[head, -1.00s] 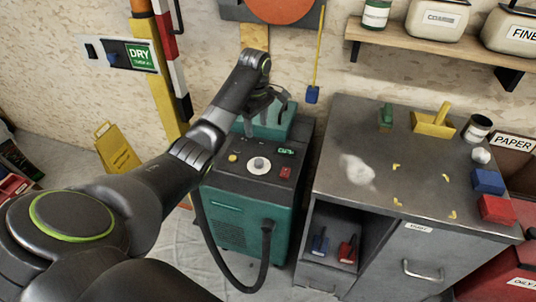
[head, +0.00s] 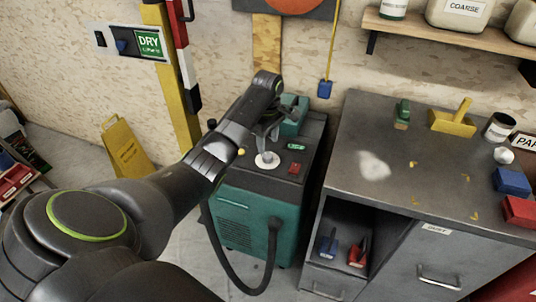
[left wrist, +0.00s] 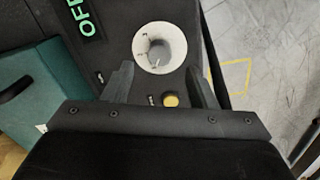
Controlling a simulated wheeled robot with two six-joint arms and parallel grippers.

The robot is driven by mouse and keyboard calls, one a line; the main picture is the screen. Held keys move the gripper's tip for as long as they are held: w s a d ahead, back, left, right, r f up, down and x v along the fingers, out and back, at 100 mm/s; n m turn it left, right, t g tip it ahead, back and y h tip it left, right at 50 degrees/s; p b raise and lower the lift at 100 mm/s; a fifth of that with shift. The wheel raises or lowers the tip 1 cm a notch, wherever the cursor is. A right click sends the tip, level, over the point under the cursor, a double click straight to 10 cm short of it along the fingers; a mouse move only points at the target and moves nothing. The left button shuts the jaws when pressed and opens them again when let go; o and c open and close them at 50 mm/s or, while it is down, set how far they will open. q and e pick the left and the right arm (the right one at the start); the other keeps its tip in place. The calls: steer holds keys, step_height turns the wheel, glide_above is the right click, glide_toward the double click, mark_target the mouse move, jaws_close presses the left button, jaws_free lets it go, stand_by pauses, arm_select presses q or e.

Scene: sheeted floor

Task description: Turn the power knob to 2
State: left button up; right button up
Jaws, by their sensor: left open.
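The power knob, a grey knob (left wrist: 160,52) on a white round dial (left wrist: 147,63), is on the black top of a green machine (head: 250,220). The dial also shows in the head view (head: 267,162), with the knob partly hidden by my gripper. My left gripper (head: 266,143) is open just above the knob. In the left wrist view its fingers (left wrist: 158,72) lie to either side of the lower dial, with nothing between them gripped. A green display (left wrist: 84,18) reads OFF, partly cut off. My right gripper is not in view.
A yellow button (left wrist: 170,100) and a red switch (head: 294,168) sit near the dial. A black hose (head: 273,250) loops at the machine's front. A grey cabinet (head: 400,215) with tools on top stands to the right. A yellow floor sign (head: 125,150) stands at left.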

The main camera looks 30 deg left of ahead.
mark_target(268, 155)
arm_select(q)
step_height(268, 155, down, 6)
steer(key=shift+r, duration=0.15)
steer(key=c, duration=1)
steer(key=shift+r+m+p, duration=0.25)
steer(key=shift+m+p, duration=0.35)
steer(key=shift+p, duration=0.2)
steer(key=m+p, duration=0.5)
steer(key=m, duration=0.1)
steer(key=shift+m, duration=0.3)
steer(key=shift+f+m+p, duration=0.15)
steer(key=shift+m+p, duration=0.65)
steer(key=shift+m, duration=1.1)
